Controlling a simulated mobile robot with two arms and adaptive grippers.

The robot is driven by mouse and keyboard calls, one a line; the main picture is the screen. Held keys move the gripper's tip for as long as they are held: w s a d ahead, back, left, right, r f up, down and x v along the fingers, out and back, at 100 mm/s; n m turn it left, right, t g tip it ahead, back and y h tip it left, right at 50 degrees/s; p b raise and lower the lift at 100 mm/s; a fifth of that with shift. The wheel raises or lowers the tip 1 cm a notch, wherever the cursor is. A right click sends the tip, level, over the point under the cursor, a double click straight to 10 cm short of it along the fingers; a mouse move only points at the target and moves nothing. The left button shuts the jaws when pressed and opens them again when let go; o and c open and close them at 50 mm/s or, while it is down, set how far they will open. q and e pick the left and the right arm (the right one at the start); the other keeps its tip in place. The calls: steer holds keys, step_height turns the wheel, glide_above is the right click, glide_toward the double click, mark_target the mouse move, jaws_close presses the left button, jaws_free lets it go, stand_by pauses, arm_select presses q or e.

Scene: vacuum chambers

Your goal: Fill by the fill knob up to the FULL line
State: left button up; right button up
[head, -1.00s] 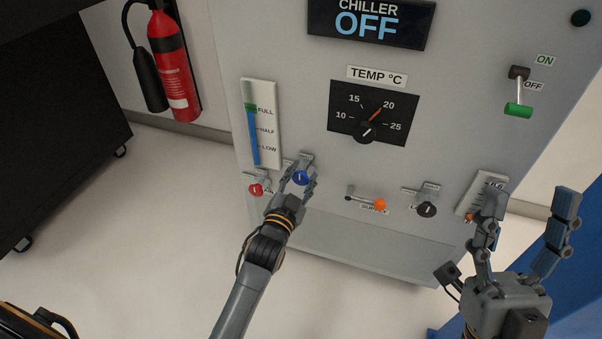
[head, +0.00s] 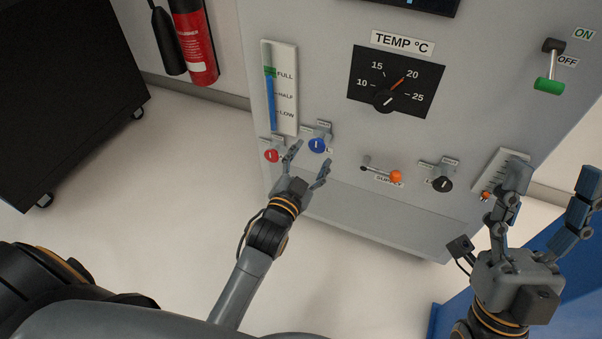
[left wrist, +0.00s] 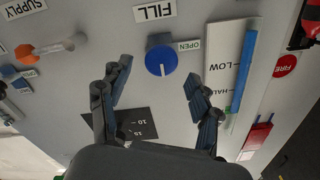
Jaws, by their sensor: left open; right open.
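The blue fill knob (head: 317,145) sits on the grey chiller panel (head: 330,185); the left wrist view shows it (left wrist: 161,60) by a FILL label. The white level gauge (head: 286,115) has a blue column reaching about the green mark beside FULL; its top is small to read. My left gripper (head: 309,164) is open and empty, drawn back below the knob, apart from it. In the left wrist view its fingers (left wrist: 158,72) spread to either side of the knob. My right gripper (head: 552,184) is open and empty, at the right.
A red knob (head: 271,156) is left of the fill knob. An orange-tipped supply lever (head: 394,177), a black knob (head: 442,184) and the temperature dial (head: 397,83) are to the right. A green-handled switch (head: 549,85) is upper right.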

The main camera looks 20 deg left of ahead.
arm_select(q)
steer(key=s, duration=0.7)
steer(key=shift+s+a, duration=0.1)
